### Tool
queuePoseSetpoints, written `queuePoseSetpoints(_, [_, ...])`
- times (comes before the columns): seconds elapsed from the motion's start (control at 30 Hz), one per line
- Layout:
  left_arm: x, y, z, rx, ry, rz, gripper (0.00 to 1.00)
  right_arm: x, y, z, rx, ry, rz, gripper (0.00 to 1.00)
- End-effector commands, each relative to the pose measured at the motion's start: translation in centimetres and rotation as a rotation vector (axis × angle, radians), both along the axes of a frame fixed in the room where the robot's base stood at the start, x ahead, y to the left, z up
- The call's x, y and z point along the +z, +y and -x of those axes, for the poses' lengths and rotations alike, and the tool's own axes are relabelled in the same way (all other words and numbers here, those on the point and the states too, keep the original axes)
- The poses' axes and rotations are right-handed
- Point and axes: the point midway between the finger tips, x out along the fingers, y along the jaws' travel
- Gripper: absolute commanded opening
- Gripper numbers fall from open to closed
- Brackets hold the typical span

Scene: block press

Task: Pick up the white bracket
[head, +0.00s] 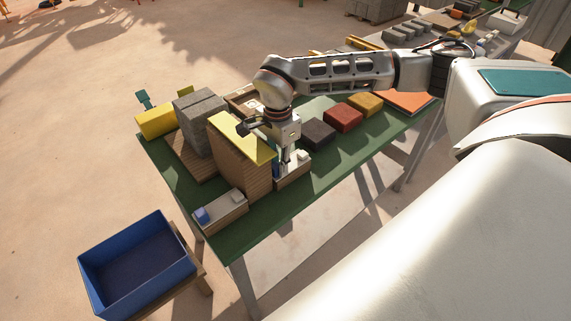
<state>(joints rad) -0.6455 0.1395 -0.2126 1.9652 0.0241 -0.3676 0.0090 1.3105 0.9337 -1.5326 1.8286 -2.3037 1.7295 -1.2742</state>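My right gripper (284,163) points down into a small wooden-sided tray (293,181) on the green table, just right of a tall wooden block with a yellow top. A small whitish piece (302,155) shows in this tray, right beside the fingers; it may be the white bracket, but it is too small to tell its shape. I cannot tell whether the fingers touch or hold anything. Another pale piece (237,197) lies in a second tray (222,218) near the table's front corner, beside a blue piece (202,215). My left gripper is not in view.
The tall yellow-topped block (240,160) stands close left of my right gripper. Grey blocks (200,120) stand behind it. Dark, red and yellow blocks (343,118) line the table to the right. A blue bin (140,270) stands off the table's front left.

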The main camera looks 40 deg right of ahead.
Motion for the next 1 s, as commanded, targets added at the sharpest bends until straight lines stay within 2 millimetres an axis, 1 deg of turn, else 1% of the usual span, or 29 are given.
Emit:
queuePoseSetpoints(0.27, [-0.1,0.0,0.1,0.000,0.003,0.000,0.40,0.1,0.0,0.0,0.000,-0.001,0.000,0.00])
queuePoseSetpoints(0.37, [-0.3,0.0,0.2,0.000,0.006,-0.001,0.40,0.5,0.0,-0.1,0.000,-0.001,0.000,0.00])
queuePoseSetpoints(0.47, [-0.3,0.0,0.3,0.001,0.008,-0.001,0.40,1.4,0.0,-0.1,0.000,-0.003,0.000,0.00])
queuePoseSetpoints(0.67, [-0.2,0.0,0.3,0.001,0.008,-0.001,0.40,4.3,0.0,-0.1,0.000,-0.004,0.000,0.00])
queuePoseSetpoints(1.0, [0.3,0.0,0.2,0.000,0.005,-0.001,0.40,10.4,0.0,-0.1,0.000,-0.005,0.001,0.00])
